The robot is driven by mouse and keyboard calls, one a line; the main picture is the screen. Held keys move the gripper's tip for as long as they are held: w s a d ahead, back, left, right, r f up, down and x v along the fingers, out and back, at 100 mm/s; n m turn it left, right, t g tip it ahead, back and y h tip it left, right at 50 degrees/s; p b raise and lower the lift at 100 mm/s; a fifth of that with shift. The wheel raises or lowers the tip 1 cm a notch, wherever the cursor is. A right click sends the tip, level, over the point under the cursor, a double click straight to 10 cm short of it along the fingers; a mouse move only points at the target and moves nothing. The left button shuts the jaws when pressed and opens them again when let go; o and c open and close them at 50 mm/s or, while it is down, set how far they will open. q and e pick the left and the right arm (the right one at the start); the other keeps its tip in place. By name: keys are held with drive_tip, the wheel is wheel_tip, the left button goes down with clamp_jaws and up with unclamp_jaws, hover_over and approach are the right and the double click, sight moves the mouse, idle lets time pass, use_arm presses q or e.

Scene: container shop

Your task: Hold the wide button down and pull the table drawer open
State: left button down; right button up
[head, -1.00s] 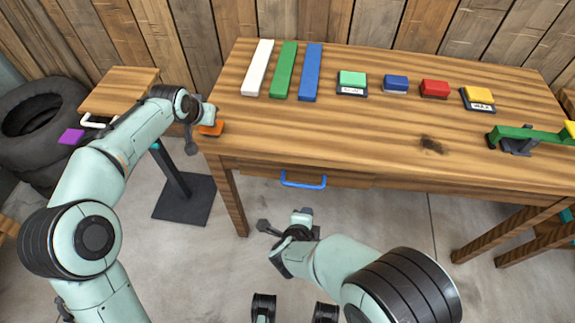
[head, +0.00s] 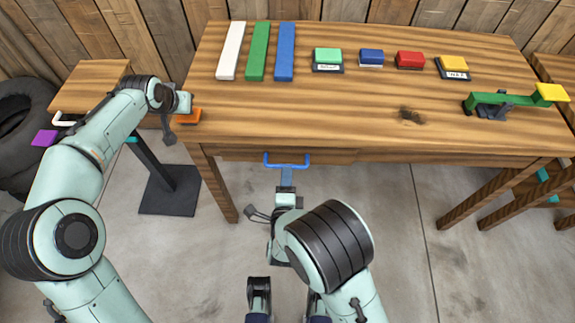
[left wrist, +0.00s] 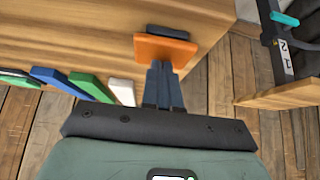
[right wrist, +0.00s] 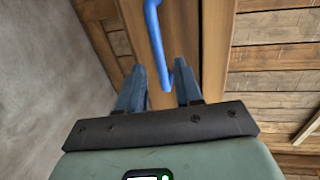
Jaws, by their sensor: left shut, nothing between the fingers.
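The wide orange button (head: 187,116) sits at the left front corner of the wooden table. My left gripper (head: 184,101) is shut and empty, its fingertips at the button; the left wrist view shows them meeting the orange plate (left wrist: 165,49). I cannot tell how far the button is pressed. The drawer (head: 330,156) under the tabletop looks shut and has a blue bar handle (head: 287,164). My right gripper (head: 286,180) is open just in front of the handle. In the right wrist view the handle (right wrist: 155,35) reaches toward the gap between the spread fingers.
White, green and blue bars (head: 257,52) lie at the back left of the tabletop. Several small coloured blocks (head: 371,57) stand right of them. A green lever with a yellow pad (head: 520,97) is at the right. A side table (head: 90,85) stands left; the floor in front is clear.

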drive_tip(key=x, duration=0.5)
drive_tip(key=shift+w, duration=0.15)
